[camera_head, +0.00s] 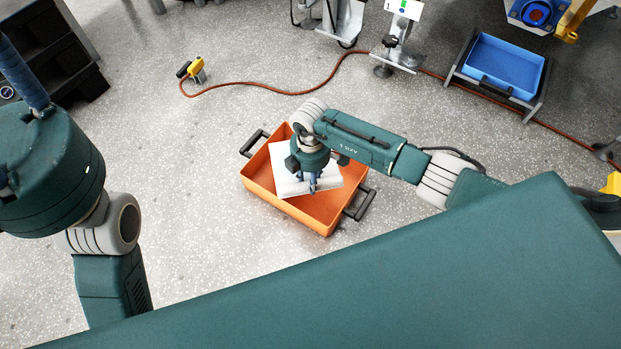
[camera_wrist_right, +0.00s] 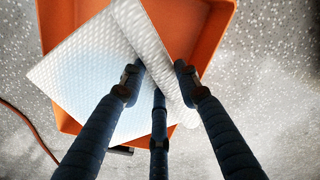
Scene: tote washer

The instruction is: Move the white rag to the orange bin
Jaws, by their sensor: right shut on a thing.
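The white rag (camera_head: 291,183) hangs from my right gripper (camera_head: 312,184), over the orange bin (camera_head: 327,221) in the head view. In the right wrist view the textured rag (camera_wrist_right: 92,75) is pinched between the fingers of the right gripper (camera_wrist_right: 158,82), with a fold raised on the right. The orange bin (camera_wrist_right: 208,30) lies behind and beneath it in that view. I cannot tell whether the rag's lower side touches the bin floor.
The bin stands on speckled grey floor with dark handles at its ends. An orange cable (camera_head: 290,93) runs across the floor behind it. A blue tray (camera_head: 503,65) on a low frame is at the upper right. Floor left of the bin is clear.

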